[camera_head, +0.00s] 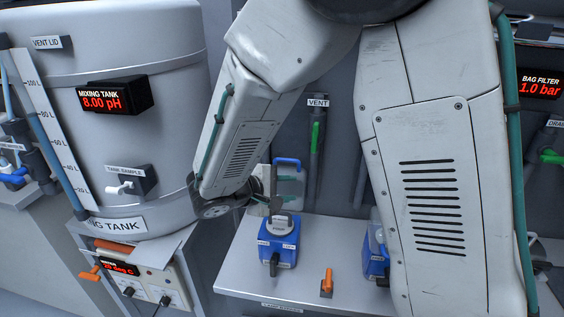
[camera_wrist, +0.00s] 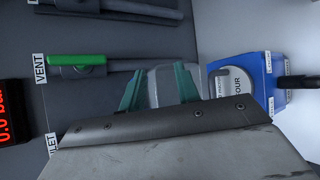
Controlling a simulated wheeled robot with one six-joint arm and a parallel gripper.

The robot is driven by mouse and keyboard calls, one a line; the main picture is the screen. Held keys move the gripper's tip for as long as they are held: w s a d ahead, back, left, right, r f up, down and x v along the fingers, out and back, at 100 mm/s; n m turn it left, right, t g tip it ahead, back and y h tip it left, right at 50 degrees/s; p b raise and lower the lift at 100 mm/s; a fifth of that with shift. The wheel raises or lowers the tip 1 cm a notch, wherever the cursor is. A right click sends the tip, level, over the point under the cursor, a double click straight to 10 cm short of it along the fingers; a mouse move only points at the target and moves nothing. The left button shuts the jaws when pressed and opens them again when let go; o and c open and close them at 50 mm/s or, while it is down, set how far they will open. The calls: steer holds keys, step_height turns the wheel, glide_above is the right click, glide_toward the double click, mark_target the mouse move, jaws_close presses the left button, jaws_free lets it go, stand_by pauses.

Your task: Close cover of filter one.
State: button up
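A blue filter housing (camera_head: 281,246) stands on the grey bench in the head view, its top open with a round grey part showing. Its clear cover (camera_head: 290,185) with a blue handle (camera_head: 287,162) stands raised behind it. The housing shows at the right of the wrist view (camera_wrist: 247,72). My gripper's teal fingers (camera_wrist: 160,88) are spread apart, with a pale see-through piece, apparently the cover, showing between or behind them. I cannot tell whether they touch it. In the head view my gripper is largely hidden beside the cover. The filter's number is not readable.
A second blue housing (camera_head: 375,258) is partly hidden by my arm. An orange-handled valve (camera_head: 327,282) stands between the two. A green-handled vent valve (camera_head: 316,138) is on the wall behind. The mixing tank (camera_head: 150,180) stands at left.

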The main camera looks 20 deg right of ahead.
mark_target(282, 172)
steer(key=w, duration=0.1)
steer(key=w+a+t, duration=0.1)
steer(key=w+t, duration=0.1)
steer(key=shift+w+a+f+n, duration=0.15)
steer(key=shift+w+a+n, duration=0.15)
steer(key=w+d+t, duration=0.1)
steer(key=w, duration=0.1)
steer(key=w+d, duration=0.2)
steer(key=w, duration=0.1)
steer(key=w+d+m+t, duration=0.1)
steer(key=w+d, duration=0.1)
steer(key=shift+w+d+r+t+h, duration=0.2)
steer(key=shift+w+r+t+h, duration=0.1)
steer(key=shift+r, duration=0.05)
jaws_close()
